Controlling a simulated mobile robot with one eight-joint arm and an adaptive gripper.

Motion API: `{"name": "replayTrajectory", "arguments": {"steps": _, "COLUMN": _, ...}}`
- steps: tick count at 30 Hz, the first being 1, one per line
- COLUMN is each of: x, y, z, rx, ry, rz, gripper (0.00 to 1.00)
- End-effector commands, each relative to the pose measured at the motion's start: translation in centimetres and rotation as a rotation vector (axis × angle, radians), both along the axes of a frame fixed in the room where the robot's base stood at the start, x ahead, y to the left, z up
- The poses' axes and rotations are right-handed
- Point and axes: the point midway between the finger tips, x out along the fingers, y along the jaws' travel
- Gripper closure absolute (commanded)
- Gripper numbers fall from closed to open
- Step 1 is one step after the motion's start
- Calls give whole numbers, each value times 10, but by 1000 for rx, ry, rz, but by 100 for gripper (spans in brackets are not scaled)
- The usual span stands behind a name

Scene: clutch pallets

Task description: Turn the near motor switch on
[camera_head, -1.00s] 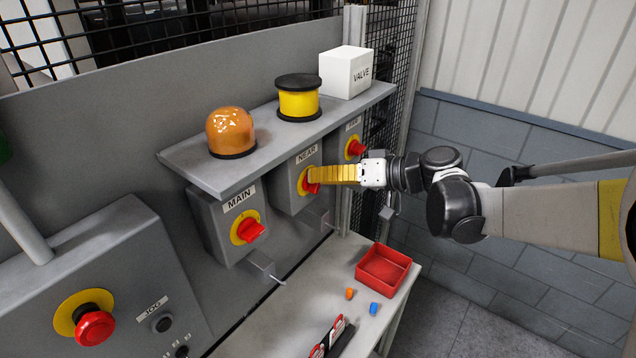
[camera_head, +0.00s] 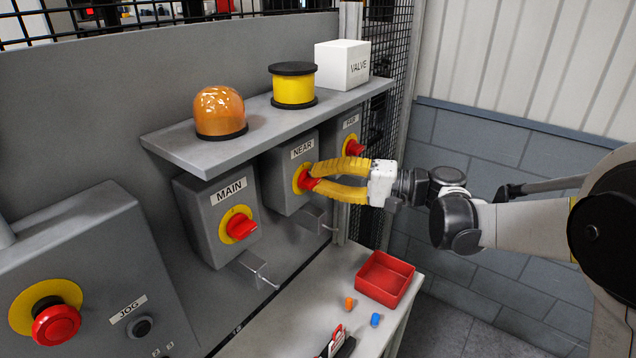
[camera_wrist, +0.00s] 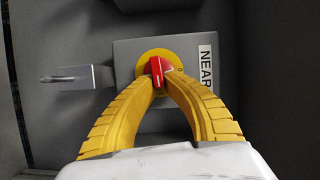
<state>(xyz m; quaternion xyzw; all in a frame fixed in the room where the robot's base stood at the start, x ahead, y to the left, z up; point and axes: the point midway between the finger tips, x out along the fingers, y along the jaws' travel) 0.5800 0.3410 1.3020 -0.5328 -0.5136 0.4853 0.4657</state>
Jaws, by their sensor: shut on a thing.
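The near motor switch is a grey box (camera_head: 284,170) labelled NEAR, with a red knob (camera_head: 308,181) on a yellow round plate. My gripper (camera_head: 312,176) has yellow fingers that reach the red knob from the right, one finger on each side. In the wrist view the knob (camera_wrist: 159,72) sits between the two fingertips, and my gripper (camera_wrist: 160,78) is shut on it. A white line on the knob points roughly down the wrist picture. The yellow plate (camera_wrist: 158,56) shows around the knob, partly hidden by the fingers.
The MAIN switch box (camera_head: 220,218) with a red knob is to the left, and another switch box (camera_head: 347,135) is to the right. A shelf (camera_head: 200,153) above holds an orange lamp, a yellow spool and a white VALVE box. A red tray (camera_head: 384,277) stands on the bench below.

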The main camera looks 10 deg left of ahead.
Motion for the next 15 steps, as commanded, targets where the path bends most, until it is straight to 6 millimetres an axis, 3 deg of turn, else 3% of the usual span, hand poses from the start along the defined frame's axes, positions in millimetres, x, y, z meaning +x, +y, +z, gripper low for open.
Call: {"name": "replayTrajectory", "arguments": {"steps": 15, "x": 0, "y": 1, "z": -2, "rx": 44, "ry": 110, "rz": 1, "gripper": 100}}
